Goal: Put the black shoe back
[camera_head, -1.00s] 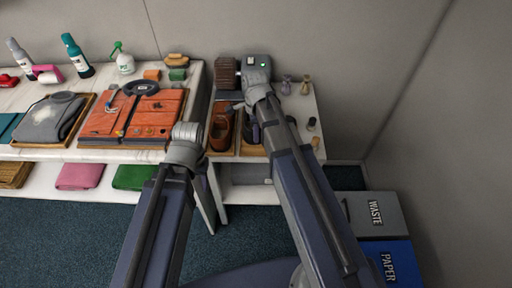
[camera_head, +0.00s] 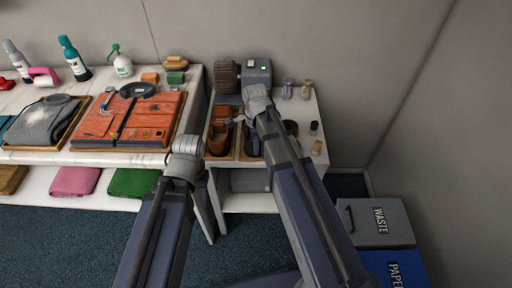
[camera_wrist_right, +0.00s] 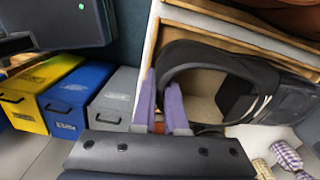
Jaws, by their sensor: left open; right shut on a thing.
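The black shoe (camera_wrist_right: 265,80), with white stripes on its side, fills the right half of the right wrist view. My right gripper (camera_wrist_right: 165,108) is shut on the shoe's rim with its purple fingers. The shoe is over or in a wooden-rimmed tray (camera_wrist_right: 228,40); I cannot tell whether it touches the bottom. In the head view my right gripper (camera_head: 252,140) is over the small table, and my arm hides most of the shoe. My left gripper (camera_head: 190,163) is open in front of the gap between the tables; its fingertips are mostly hidden.
Brown shoes (camera_head: 219,135) stand left of my right gripper. A grey device (camera_head: 257,72) with a green light is behind it. Small bottles (camera_head: 305,90) and a dark jar (camera_head: 314,127) stand at right. A waste bin (camera_head: 372,222) and paper bin (camera_head: 398,268) are on the floor.

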